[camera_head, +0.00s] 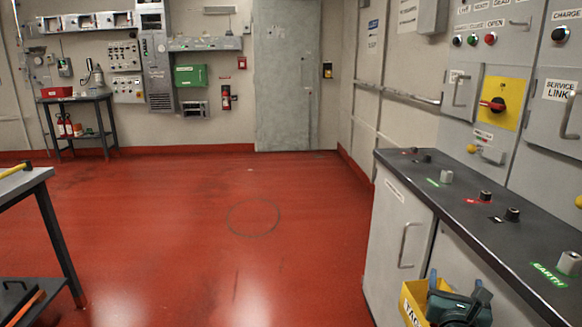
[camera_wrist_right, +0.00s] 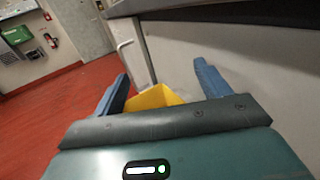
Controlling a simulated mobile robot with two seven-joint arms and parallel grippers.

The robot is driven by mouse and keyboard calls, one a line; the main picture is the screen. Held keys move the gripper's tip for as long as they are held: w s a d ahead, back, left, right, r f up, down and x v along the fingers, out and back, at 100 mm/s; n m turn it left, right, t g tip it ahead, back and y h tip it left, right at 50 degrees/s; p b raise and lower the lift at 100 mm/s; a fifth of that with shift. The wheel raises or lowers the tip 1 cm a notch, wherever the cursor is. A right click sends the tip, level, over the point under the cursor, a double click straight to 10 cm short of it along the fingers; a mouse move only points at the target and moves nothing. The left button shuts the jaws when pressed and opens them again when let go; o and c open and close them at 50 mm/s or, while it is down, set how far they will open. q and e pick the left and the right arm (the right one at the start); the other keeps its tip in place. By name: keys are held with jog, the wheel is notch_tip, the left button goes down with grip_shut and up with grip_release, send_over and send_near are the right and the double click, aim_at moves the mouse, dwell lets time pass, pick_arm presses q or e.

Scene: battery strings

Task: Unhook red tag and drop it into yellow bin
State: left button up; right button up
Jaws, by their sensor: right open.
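The yellow bin (camera_head: 413,302), with dark lettering beginning "TAG" on its side, is at the bottom right of the head view, beside the cabinet front. My right gripper (camera_head: 456,284) is over or in front of it and hides part of it. In the right wrist view, the bin (camera_wrist_right: 155,97) shows between the two blue fingers of my right gripper (camera_wrist_right: 161,74). These fingers are spread apart, with nothing held between them. I cannot make out a hooked red tag, nor one in the bin, whose inside is mostly hidden. My left gripper is out of view.
A grey cabinet with a dark countertop (camera_head: 455,208) runs along the right, carrying several knobs and a red label (camera_head: 477,201). Above it, a yellow panel (camera_head: 499,91) has a red-handled switch. A table (camera_head: 25,183) stands at left. The red floor between is clear.

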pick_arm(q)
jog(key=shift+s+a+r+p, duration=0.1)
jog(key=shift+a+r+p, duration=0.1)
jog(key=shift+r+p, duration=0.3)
pick_arm(e)
jog(key=v, duration=1.3)
jog(key=shift+s+a, duration=0.1)
jog(key=shift+s, duration=0.05)
